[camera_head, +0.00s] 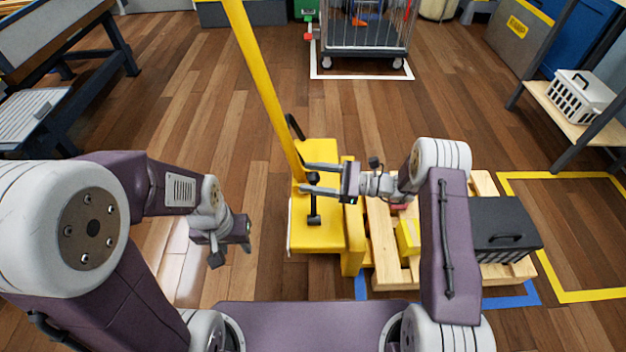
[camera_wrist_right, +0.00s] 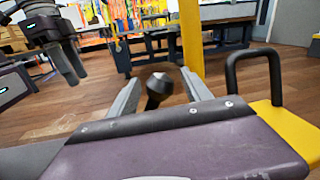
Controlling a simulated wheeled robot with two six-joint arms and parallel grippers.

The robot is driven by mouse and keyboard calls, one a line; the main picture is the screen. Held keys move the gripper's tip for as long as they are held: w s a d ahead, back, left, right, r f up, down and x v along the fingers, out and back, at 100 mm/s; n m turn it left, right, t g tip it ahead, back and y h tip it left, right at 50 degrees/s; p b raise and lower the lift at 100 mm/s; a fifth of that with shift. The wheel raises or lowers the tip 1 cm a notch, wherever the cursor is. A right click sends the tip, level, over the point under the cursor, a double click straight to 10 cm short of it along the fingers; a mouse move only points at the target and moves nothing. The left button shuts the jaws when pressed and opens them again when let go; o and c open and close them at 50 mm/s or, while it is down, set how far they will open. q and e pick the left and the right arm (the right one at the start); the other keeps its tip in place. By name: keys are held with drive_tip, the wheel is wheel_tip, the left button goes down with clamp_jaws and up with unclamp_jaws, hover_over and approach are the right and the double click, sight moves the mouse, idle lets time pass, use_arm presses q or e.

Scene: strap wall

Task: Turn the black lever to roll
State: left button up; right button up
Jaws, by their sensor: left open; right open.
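The black lever (camera_head: 314,205) stands on the yellow machine body (camera_head: 325,235), at the foot of a tall yellow mast (camera_head: 262,85). My right gripper (camera_head: 305,177) reaches in from the right, open, with its fingers pointing left towards the mast, at the lever's upper end. In the right wrist view the lever's black knob (camera_wrist_right: 158,88) shows between the two open fingers; I cannot tell whether they touch it. My left gripper (camera_head: 231,254) is open and empty, over the floor left of the machine. It also shows in the right wrist view (camera_wrist_right: 70,66).
A black loop handle (camera_head: 294,127) rises behind the lever. A wooden pallet (camera_head: 385,262) with a yellow box (camera_head: 408,238) and a black case (camera_head: 505,225) lies right of the machine. A wire cage cart (camera_head: 365,30) stands far behind. The floor on the left is clear.

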drive_tip(key=shift+c, duration=0.4)
clamp_jaws()
idle(0.9)
